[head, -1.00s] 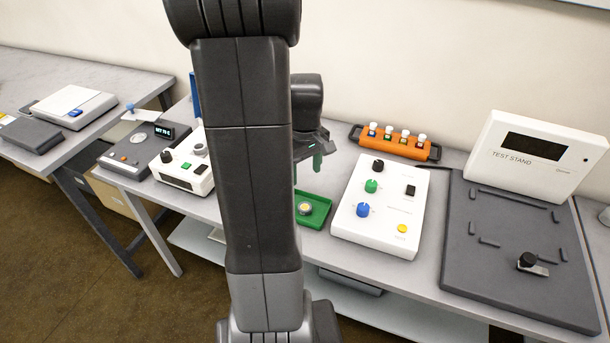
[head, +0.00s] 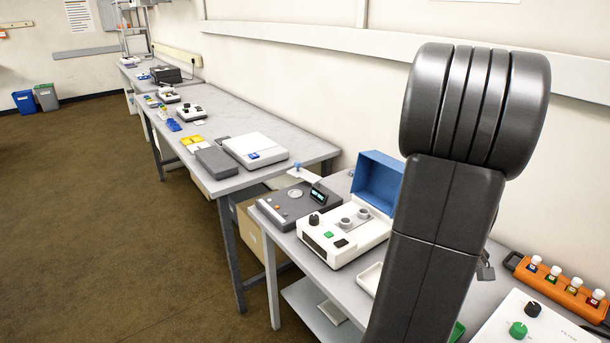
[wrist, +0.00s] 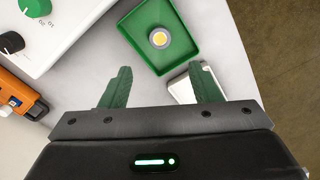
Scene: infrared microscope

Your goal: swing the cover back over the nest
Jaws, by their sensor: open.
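A dark grey unit (head: 277,210) with a small lit display and a pale round spot (head: 295,193) on top stands at the left of the near bench. A white plate with a blue knob (head: 303,173) sticks out past its far edge, off the round spot. To its right is a white unit (head: 325,245) with two grey round sockets and a raised blue lid (head: 379,180). I cannot tell for certain which is the nest and cover. My gripper (wrist: 160,72) is open and empty above the bench in the wrist view, near a green tray (wrist: 188,56).
The green tray holds a round piece with a yellow centre (wrist: 160,38). A white tray (head: 370,279) lies in front of the white unit. An orange rack (head: 560,287) with several vials and a white control box (head: 495,325) stand at the right. Another bench (head: 300,150) lies beyond a gap.

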